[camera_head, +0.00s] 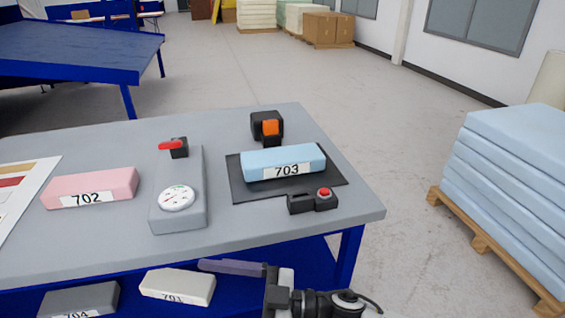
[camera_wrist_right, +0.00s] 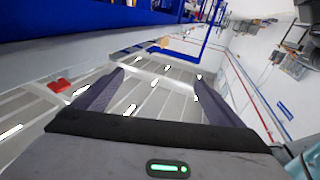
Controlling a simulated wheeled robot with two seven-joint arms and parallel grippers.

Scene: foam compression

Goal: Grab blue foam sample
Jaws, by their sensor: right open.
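The blue foam sample labelled 703 (camera_head: 283,157) lies flat on a black mat (camera_head: 240,192) on the right part of the grey table, in the head view. My right gripper (camera_head: 222,266) is low at the bottom of the head view, in front of the table edge and well apart from the blue sample. It points left. In the right wrist view its two fingers (camera_wrist_right: 158,82) stand wide apart with nothing between them. The blue sample cannot be made out in that view. My left gripper is out of view.
On the table (camera_head: 110,245) are a pink sample 702 (camera_head: 92,186), a grey gauge device (camera_head: 178,205), a black-orange tool (camera_head: 267,127) and a red-button box (camera_head: 313,200). White (camera_head: 178,286) and dark grey (camera_head: 80,299) samples lie below. A pallet of blue foam sheets (camera_head: 515,170) stands right.

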